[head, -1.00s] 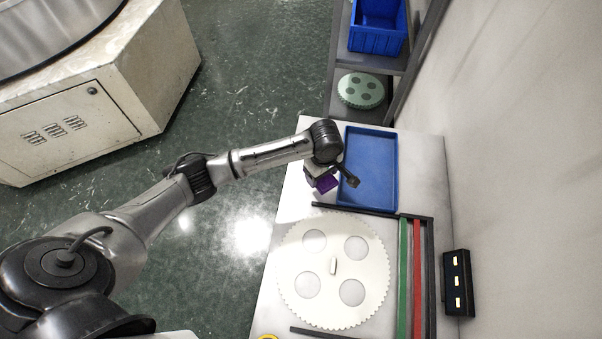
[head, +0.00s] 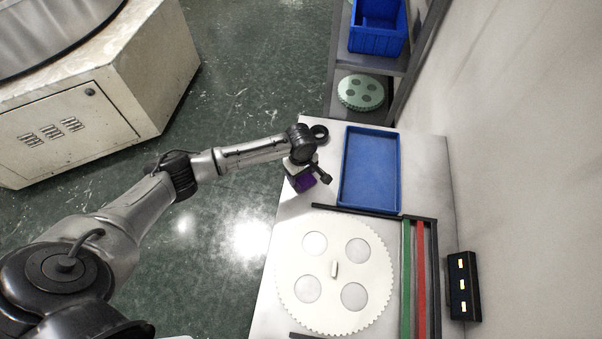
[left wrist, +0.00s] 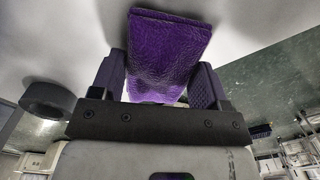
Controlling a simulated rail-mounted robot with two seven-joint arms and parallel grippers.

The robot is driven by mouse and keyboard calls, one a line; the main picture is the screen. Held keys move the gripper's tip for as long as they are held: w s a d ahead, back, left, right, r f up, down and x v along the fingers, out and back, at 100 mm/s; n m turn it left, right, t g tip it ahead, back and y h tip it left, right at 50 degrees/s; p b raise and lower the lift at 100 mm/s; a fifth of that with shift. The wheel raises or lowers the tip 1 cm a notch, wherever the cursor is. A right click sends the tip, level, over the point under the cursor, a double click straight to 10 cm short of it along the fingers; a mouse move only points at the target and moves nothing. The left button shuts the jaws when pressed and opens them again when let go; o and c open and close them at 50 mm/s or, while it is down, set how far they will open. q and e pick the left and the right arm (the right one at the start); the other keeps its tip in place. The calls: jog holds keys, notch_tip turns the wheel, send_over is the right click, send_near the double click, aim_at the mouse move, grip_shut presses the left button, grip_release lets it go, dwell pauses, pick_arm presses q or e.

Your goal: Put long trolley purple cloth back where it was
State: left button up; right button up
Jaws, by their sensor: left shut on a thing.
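The purple cloth (left wrist: 165,50) is held between the two fingers of my left gripper (left wrist: 160,85) in the left wrist view. In the head view the purple cloth (head: 306,183) shows just below my left gripper (head: 304,180), over the left edge of the white table, left of the blue tray. The gripper is shut on the cloth. I cannot tell whether the cloth touches the table top. My right gripper is in neither view.
The blue tray (head: 370,203) looks empty. A black ring (head: 319,132) stands behind my left wrist. A large white toothed disc (head: 335,245) with several round holes lies nearer, beside green (head: 406,270) and red (head: 421,270) strips. A shelf with a blue bin (head: 377,40) stands beyond the table.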

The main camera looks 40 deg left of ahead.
pick_arm(q)
jog(key=shift+f, duration=0.25)
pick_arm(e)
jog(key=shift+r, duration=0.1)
pick_arm(q)
jog(key=o, duration=0.9)
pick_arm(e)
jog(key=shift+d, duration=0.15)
